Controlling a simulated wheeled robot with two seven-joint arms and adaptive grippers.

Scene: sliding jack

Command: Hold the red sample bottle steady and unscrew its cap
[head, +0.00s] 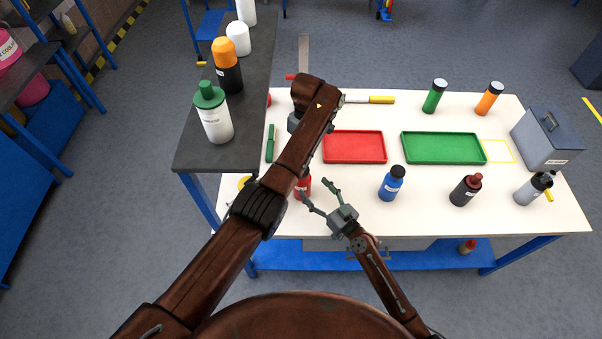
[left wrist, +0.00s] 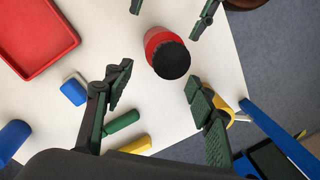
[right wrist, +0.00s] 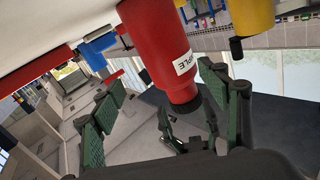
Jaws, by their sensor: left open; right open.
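The red sample bottle (head: 302,187) stands upright near the white table's front left edge, partly hidden by my left arm in the head view. The left wrist view shows its black cap (left wrist: 172,60) from above. My left gripper (left wrist: 157,85) is open above the bottle, with its fingers apart on either side; my arm hides it in the head view. My right gripper (head: 317,190) is open just in front of the bottle. In the right wrist view the red bottle (right wrist: 155,45) lies between its fingers with clear gaps, its label partly readable. I see no contact by either gripper.
A red tray (head: 354,147) and a green tray (head: 442,147) lie behind. A blue bottle (head: 391,183) and a dark bottle (head: 465,190) stand to the right. A dark shelf (head: 250,100) with several bottles borders the left. Small blue (left wrist: 73,91) and green (left wrist: 121,123) pieces lie nearby.

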